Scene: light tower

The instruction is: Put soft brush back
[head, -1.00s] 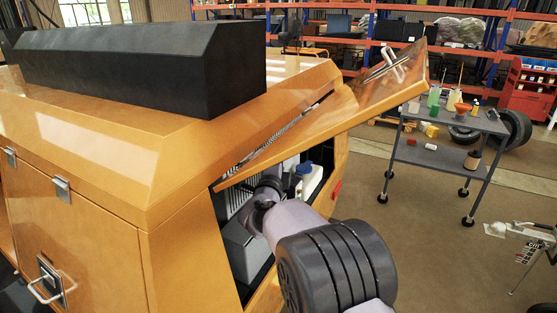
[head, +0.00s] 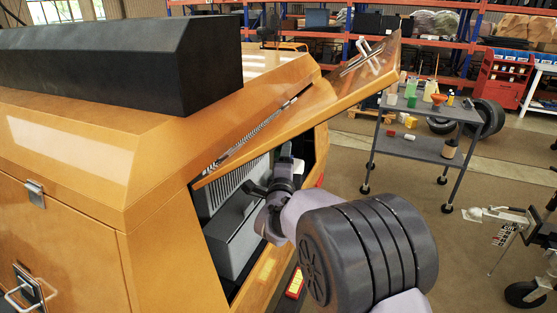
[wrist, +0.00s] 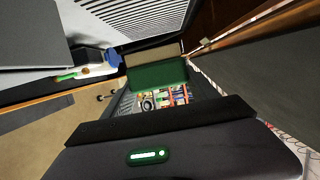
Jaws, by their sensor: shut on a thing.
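The soft brush shows in the wrist view as a green block (wrist: 157,76) with a beige strip along its far edge. My gripper (wrist: 160,118) is shut on it and holds it in front of the dark palm. The fingertips are hard to make out. In the head view my wrist reaches in under the raised orange hatch (head: 330,98) of the light tower (head: 150,170), and the gripper and brush are hidden there.
A grey box (head: 232,240) stands inside the opening beside a ribbed grille (head: 232,185). A white container with a blue cap (wrist: 112,58) is close to the brush. A grey cart (head: 425,145) stands to the right, with clear floor between.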

